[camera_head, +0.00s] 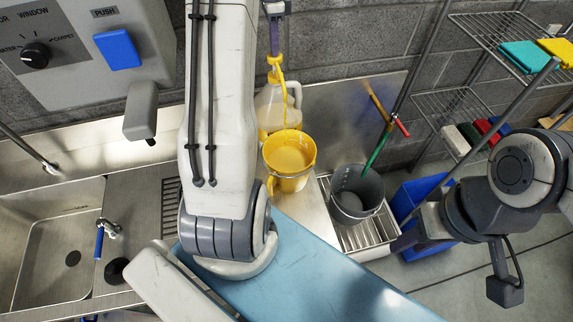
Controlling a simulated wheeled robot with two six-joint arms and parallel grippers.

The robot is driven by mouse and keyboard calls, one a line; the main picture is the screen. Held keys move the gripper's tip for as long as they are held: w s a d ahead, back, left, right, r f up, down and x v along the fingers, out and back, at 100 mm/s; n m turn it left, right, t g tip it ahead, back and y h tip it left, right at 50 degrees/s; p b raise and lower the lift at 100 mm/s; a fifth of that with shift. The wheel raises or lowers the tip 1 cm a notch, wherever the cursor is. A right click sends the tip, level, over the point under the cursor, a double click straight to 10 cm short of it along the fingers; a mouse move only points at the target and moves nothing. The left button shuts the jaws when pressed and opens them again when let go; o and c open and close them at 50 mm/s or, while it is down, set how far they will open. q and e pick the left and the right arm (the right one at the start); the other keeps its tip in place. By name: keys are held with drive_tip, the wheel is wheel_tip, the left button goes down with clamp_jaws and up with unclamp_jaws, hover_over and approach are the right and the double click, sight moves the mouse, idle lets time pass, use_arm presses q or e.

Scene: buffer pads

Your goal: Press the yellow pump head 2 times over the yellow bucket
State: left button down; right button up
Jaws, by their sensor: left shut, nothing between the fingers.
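The yellow pump head (274,66) sits on top of a pale translucent jug (268,107) by the back wall. A thin yellow strand runs down from it toward the yellow bucket (288,183); I cannot tell whether it is spout or liquid. The bucket stands in front of the jug, with yellow inside. My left gripper (274,44) is shut and empty, pointing down directly above the pump head, touching or nearly touching it. My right gripper (408,238) is at the right, far from the jug; its fingers are too unclear to read.
A grey bucket (352,216) stands right of the yellow one on a metal grate, with green and red handles above it. A blue bin (422,190) stands beside it. A sink (60,245) is at left, a light blue board (300,270) in front, wire shelves (455,100) at right.

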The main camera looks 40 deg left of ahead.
use_arm(q)
drive_tip(key=shift+f, duration=0.7)
drive_tip(key=shift+r, duration=0.15)
wheel_tip(320, 180, up, 4)
drive_tip(key=p, duration=0.4)
drive_tip(key=shift+r, duration=0.2)
drive_tip(key=shift+f, duration=0.1)
